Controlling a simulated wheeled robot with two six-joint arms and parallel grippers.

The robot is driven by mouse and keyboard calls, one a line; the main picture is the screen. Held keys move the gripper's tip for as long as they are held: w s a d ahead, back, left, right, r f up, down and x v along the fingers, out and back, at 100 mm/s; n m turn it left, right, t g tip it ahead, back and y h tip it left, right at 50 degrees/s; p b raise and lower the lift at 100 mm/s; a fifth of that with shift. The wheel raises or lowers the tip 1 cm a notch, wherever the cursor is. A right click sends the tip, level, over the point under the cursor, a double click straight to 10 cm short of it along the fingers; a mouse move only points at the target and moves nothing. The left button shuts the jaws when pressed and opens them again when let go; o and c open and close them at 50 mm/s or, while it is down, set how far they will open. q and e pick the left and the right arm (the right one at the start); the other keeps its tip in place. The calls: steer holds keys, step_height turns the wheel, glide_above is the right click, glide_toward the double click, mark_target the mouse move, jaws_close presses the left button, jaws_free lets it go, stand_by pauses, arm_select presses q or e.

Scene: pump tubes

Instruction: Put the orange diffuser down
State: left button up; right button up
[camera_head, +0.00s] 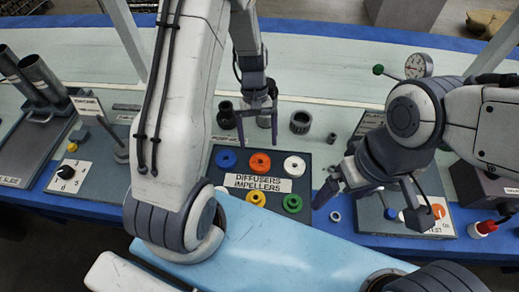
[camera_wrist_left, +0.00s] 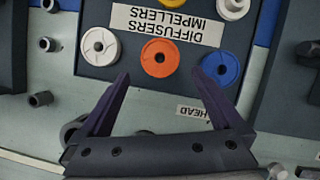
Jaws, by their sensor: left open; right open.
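The orange diffuser (camera_head: 260,163) lies in the back row of the dark tray (camera_head: 217,187) labelled "DIFFUSERS IMPELLERS", between a blue disc (camera_head: 226,158) and a white disc (camera_head: 294,166). My left gripper (camera_head: 257,142) is open above the back edge of the tray, just behind the orange diffuser. In the left wrist view the orange diffuser (camera_wrist_left: 160,57) lies just beyond my spread fingertips (camera_wrist_left: 161,74), with nothing between the fingers. My right gripper (camera_head: 328,192) is open to the right of the tray, and its fingers are partly hidden.
Yellow (camera_head: 256,199) and green (camera_head: 292,203) discs lie in the tray's front row. A gauge (camera_head: 418,66) stands at the right, a dial box (camera_head: 72,178) at the left.

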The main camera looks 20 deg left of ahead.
mark_target(259, 163)
arm_select(q)
steer(key=v, duration=0.5)
steer(key=shift+w+a+r+p, duration=0.1)
steer(key=shift+r+p, duration=0.2)
steer(key=shift+r, duration=0.05)
steer(key=b+x, duration=0.2)
steer(key=x, duration=1)
steer(key=shift+f, duration=0.25)
steer(key=shift+r+p, duration=0.35)
steer(key=shift+r, duration=1.8)
